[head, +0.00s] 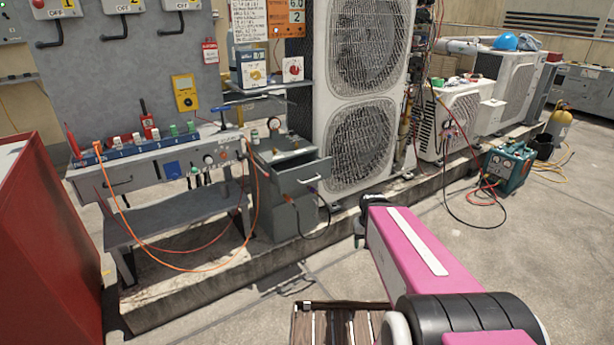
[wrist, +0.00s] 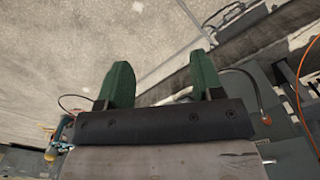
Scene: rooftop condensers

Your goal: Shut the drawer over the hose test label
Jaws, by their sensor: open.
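A small grey cabinet (head: 290,218) stands beside the bench, and its drawer (head: 318,174) is at the top. The drawer front, with a bar handle, juts out from the cabinet body, so the drawer is open. I cannot make out the hose test label. My gripper (head: 361,236) is to the right of the cabinet and apart from the drawer, pointing down. In the wrist view my gripper (wrist: 163,78) shows two green fingers spread apart with nothing between them. Grey metal, probably the cabinet, shows at the right of that view.
A grey workbench (head: 150,168) with an orange hose (head: 190,268) is left of the cabinet. A tall condenser (head: 362,145) stands behind it on a concrete kerb (head: 215,280). A red cabinet (head: 45,240) is at the left, a slatted wooden surface (head: 335,325) at the front. Floor at right is mostly clear.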

